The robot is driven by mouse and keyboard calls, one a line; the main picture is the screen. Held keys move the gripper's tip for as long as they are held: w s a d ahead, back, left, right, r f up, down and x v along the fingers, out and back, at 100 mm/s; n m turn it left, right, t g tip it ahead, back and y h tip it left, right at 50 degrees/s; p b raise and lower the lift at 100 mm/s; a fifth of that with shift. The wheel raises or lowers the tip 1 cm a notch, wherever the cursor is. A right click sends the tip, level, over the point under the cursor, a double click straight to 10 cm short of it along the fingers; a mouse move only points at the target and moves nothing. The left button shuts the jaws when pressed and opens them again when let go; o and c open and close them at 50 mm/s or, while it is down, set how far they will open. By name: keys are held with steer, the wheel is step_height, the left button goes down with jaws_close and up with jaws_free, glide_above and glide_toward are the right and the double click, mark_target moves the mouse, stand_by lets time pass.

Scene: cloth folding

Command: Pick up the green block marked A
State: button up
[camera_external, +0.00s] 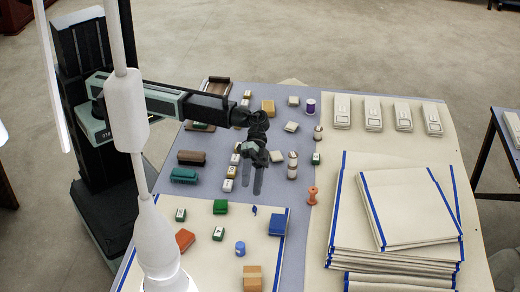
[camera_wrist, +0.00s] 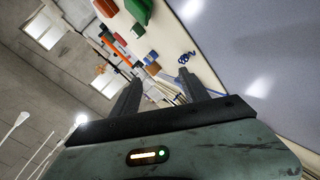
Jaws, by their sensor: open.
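Several small green blocks with white label faces lie on the table; the letters are too small to read, so I cannot tell which is A. One labelled green block (camera_external: 180,215) and another (camera_external: 218,233) are on the cream board at the front left. A third (camera_external: 315,158) stands at the right edge of the grey strip. My gripper (camera_external: 250,188) is open and empty over the grey strip, its fingers pointing down, apart from all three. In the wrist view my gripper (camera_wrist: 160,76) also shows open, with a small green block (camera_wrist: 138,30) beyond the fingers.
A plain green block (camera_external: 220,207), a blue block (camera_external: 277,223), a blue cylinder (camera_external: 240,249) and a red block (camera_external: 184,239) share the cream board (camera_external: 205,270). An orange spool (camera_external: 312,195) stands right of my gripper. Stacked blue-edged cloths (camera_external: 405,205) fill the right side.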

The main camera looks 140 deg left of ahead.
mark_target(219, 232)
steer(key=d+m, duration=0.3)
steer(key=m, duration=0.1)
steer(key=d+f+m+b, duration=0.1)
steer(key=d+m, duration=0.3)
steer(key=w+d+f+m, duration=0.1)
steer(key=d+m, duration=0.3)
steer(key=shift+d+f+g+h+b, duration=0.15)
steer(key=shift+f+g+h+b, duration=0.1)
steer(key=shift+g+h+b, duration=0.15)
steer(key=shift+w+d+m, duration=0.1)
steer(key=shift+d+m, duration=0.35)
steer(key=shift+m, duration=0.15)
steer(key=shift+b+x, duration=1.6)
steer(key=shift+x, duration=2.35)
steer(key=shift+a, duration=0.2)
jaws_close()
